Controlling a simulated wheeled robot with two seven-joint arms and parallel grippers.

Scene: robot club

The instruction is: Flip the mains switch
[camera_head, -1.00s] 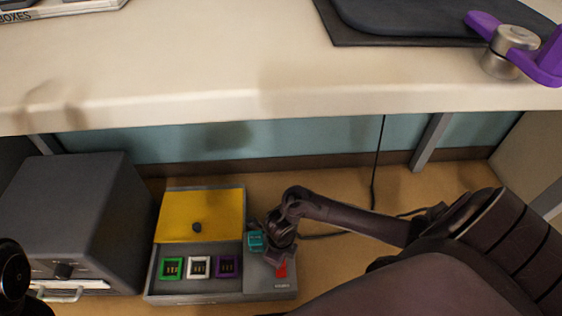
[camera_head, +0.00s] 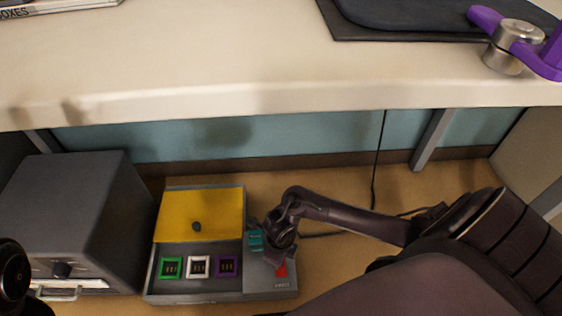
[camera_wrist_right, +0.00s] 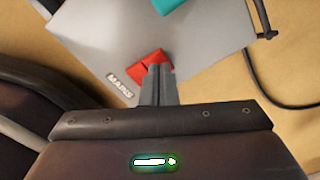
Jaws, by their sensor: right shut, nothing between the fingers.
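The mains switch is a red rocker (camera_head: 282,270) on the grey right-hand part of a low box (camera_head: 220,297). In the right wrist view the red switch (camera_wrist_right: 146,66) sits beside a "MAINS" label (camera_wrist_right: 119,84). My right gripper (camera_head: 273,260) is over the switch in the head view. In the right wrist view its shut, empty fingers (camera_wrist_right: 158,72) overlap the lower right part of the switch. They are at or very close to it; I cannot tell whether they touch.
The box has a yellow lid (camera_head: 200,214) and green, white and purple framed slots. A teal block (camera_head: 256,241) is beside my gripper. A dark grey cabinet (camera_head: 75,215) stands to the left. The white desktop (camera_head: 220,70) overhangs behind. A black cable (camera_head: 377,165) runs down at right.

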